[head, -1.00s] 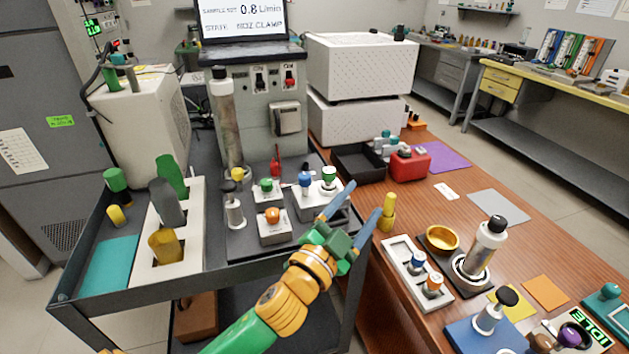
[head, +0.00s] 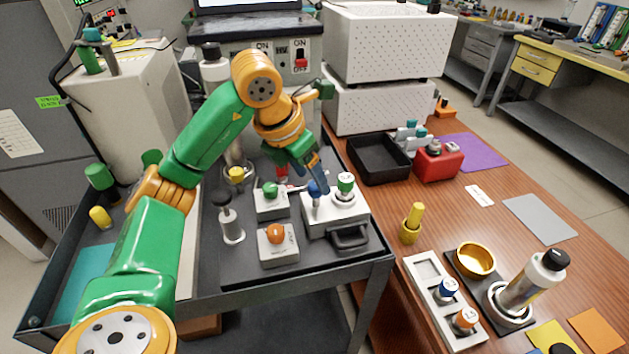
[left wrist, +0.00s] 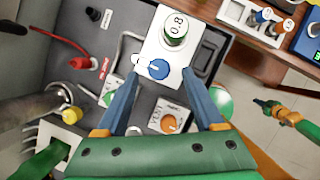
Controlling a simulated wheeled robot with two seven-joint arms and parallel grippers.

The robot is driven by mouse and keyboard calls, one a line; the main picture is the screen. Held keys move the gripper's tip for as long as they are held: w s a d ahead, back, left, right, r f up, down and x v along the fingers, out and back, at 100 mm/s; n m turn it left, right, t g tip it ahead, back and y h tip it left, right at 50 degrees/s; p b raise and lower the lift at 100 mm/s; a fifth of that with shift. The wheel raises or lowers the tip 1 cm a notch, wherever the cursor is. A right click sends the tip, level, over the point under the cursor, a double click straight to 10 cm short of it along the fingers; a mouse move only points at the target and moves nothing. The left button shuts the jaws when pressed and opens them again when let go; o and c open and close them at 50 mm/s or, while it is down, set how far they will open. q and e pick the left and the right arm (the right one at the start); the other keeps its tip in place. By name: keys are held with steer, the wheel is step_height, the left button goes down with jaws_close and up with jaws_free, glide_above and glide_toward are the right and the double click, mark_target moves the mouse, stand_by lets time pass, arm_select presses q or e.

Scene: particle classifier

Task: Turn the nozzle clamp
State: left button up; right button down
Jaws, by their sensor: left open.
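A light block (head: 340,208) on the cart carries a blue lever knob (head: 313,188) and a green-topped dial (head: 346,182). The pictures do not name which part is the nozzle clamp. My left gripper (head: 316,178) points down over this block, close to the blue knob. In the left wrist view the open fingers (left wrist: 160,76) stand on either side of the blue knob (left wrist: 158,69); contact cannot be told. The dial marked 0.8 (left wrist: 175,28) lies beyond it. A green and orange arm part (left wrist: 285,110), seemingly my right arm, shows at the right; its jaws are unclear.
An orange-knobbed block (head: 278,245) and a green-knobbed block (head: 270,202) stand close by. A metal post with a black top (head: 231,222) is left of them. A black tray (head: 378,160) and red box (head: 437,163) sit on the wooden table (head: 470,215).

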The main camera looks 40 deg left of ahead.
mark_target(314, 189)
arm_select(q)
steer(key=x, duration=0.3)
steer(key=shift+w+a+r, duration=0.1)
steer(key=shift+a, duration=0.05)
steer(key=shift+r, duration=0.1)
steer(key=c, duration=0.4)
jaws_close()
